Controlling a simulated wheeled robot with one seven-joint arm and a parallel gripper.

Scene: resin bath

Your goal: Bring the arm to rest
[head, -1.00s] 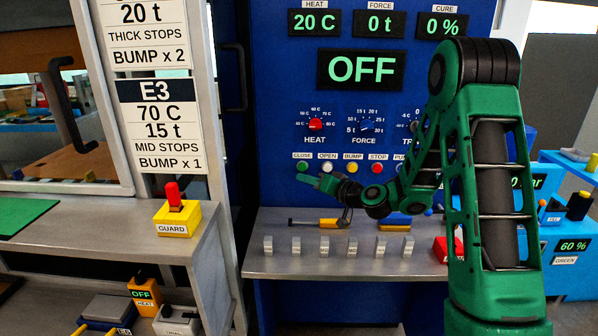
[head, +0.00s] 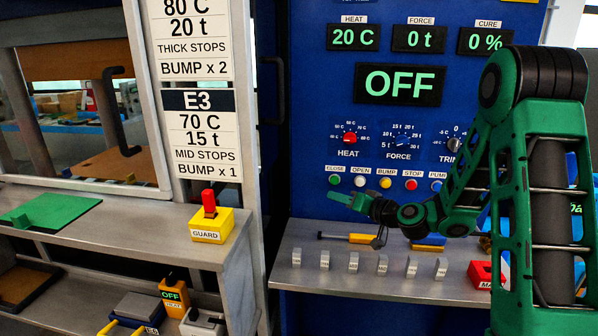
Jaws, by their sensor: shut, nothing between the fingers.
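My gripper (head: 345,198) is at the end of my green and black arm, which reaches in from the right in the head view. It is shut and empty. It hovers in front of the blue control panel (head: 310,120), close to the row of buttons below the HEAT and FORCE knobs. It is above the grey shelf (head: 400,285) and appears clear of it. The wrist and forearm are bent, and the upper arm stands tall at the right. Whether the fingertips touch the panel cannot be told.
The shelf carries a yellow-handled tool (head: 350,238), several small grey blocks (head: 353,262) and a red block (head: 481,274). Left are a yellow GUARD switch (head: 211,225), a green plate (head: 50,212) and a white-framed window. The panel display (head: 399,84) reads OFF.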

